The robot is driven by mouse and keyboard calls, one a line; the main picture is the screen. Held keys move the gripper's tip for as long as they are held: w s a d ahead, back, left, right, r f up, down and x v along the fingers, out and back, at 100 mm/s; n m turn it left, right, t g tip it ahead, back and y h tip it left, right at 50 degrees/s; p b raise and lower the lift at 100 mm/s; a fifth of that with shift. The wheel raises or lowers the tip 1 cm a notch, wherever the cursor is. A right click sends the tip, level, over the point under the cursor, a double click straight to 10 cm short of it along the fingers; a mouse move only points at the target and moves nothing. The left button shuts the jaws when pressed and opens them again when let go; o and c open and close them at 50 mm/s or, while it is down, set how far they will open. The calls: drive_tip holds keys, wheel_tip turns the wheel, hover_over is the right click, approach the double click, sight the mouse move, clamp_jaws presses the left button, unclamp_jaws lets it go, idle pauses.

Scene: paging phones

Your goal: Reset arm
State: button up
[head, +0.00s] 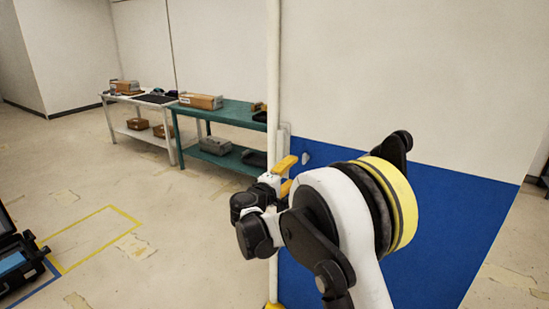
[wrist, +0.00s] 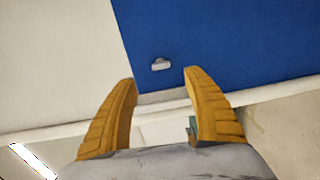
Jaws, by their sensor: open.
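My gripper (head: 289,173) has two yellow-orange fingers and is raised in front of the white and blue wall, near a white post (head: 273,100). In the wrist view my gripper (wrist: 159,82) is open, with its fingers well apart and nothing held between them. A small pale fixture (wrist: 160,64) shows on the blue wall panel beyond the fingertips; it also shows in the head view (head: 305,158), just right of the fingers. My arm is folded at the right of the head view and hides part of the blue panel (head: 465,220).
A green table (head: 236,113) and a white table (head: 150,100) stand along the back wall with boxes on them. An open black case (head: 22,243) lies at the left edge. Yellow tape (head: 85,224) marks the floor.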

drive_tip(key=s+d+r+m+g+y, duration=0.25)
drive_tip(key=s+d, duration=0.25)
drive_tip(key=s, duration=0.5)
drive_tip(key=s+d+r+m+g+y, duration=0.1)
drive_tip(key=s+d+m+g+y, duration=0.15)
drive_tip(key=s+d, duration=0.6)
drive_tip(key=s+a+f+m+y, duration=0.2)
drive_tip(key=s, duration=0.6)
drive_tip(key=s+a+f+m+g+y, duration=0.1)
drive_tip(key=s+a+f, duration=0.1)
drive_tip(key=s, duration=0.7)
drive_tip(key=s+a+f+m+y, duration=0.2)
drive_tip(key=s+a+f, duration=0.1)
drive_tip(key=s, duration=0.5)
drive_tip(key=shift+s+f+m+g+y, duration=0.2)
drive_tip(key=shift+s+m+g+y, duration=0.1)
drive_tip(key=shift+s+g, duration=0.1)
drive_tip(key=shift+a, duration=0.1)
